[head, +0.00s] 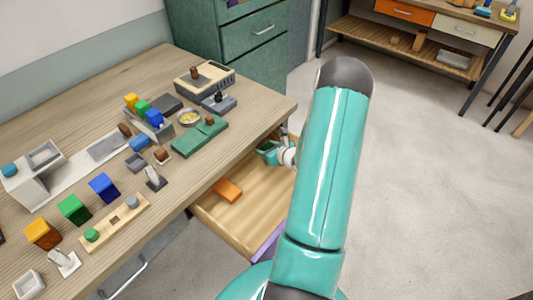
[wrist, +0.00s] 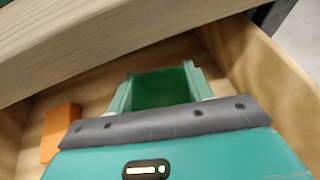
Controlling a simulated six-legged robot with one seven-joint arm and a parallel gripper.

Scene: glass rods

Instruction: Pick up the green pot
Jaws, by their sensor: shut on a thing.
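The green pot (wrist: 160,88) shows in the wrist view as a dark green shape between the two fingers of my gripper (wrist: 159,90). My gripper is shut on it, with a finger on each side. In the head view a small part of the green pot (head: 267,147) shows at the far right of the open drawer, beside my gripper (head: 281,154). My arm hides part of that area. I cannot tell whether the pot touches the drawer floor.
The open wooden drawer (head: 245,212) holds an orange block (head: 228,190), also at left in the wrist view (wrist: 59,131). The table edge (wrist: 95,40) overhangs the drawer close by.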

